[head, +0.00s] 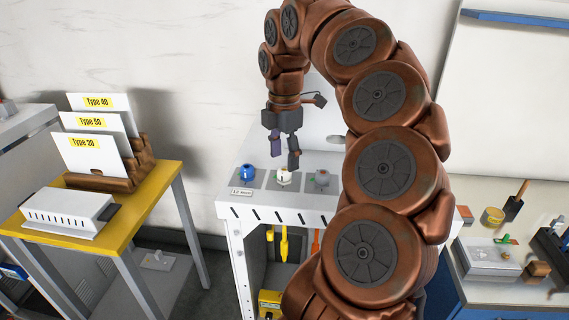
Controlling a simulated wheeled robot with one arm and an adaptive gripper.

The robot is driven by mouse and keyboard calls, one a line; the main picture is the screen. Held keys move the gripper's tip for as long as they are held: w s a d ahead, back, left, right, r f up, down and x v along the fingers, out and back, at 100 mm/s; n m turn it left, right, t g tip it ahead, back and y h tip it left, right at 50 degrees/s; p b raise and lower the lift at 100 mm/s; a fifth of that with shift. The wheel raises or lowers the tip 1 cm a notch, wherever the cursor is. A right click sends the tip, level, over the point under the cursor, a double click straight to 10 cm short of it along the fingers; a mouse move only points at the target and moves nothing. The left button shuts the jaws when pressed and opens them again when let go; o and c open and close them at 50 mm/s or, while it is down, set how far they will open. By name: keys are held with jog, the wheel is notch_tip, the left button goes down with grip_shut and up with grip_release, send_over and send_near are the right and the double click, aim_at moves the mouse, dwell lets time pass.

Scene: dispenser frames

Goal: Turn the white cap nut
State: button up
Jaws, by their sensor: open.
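The white cap nut (284,177) sits on a grey plate on top of the white dispenser stand (238,208), between a blue nut (247,173) on the left and a grey-green nut (321,178) on the right. My gripper (284,161) is above the white cap nut with its two fingers pointing down and spread apart. The right fingertip appears close to the top of the white nut; I cannot tell whether it touches. Nothing is held between the fingers.
A small "12 mm" label (242,191) is at the stand's front left. A yellow table (165,174) with a card holder (143,165) and a white vented box (68,212) stands at left. A bench with tools and a grey box (487,258) is at right. My arm hides part of the stand.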

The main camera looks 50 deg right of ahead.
aim_at(284, 169)
jog(key=shift+r, duration=2.05)
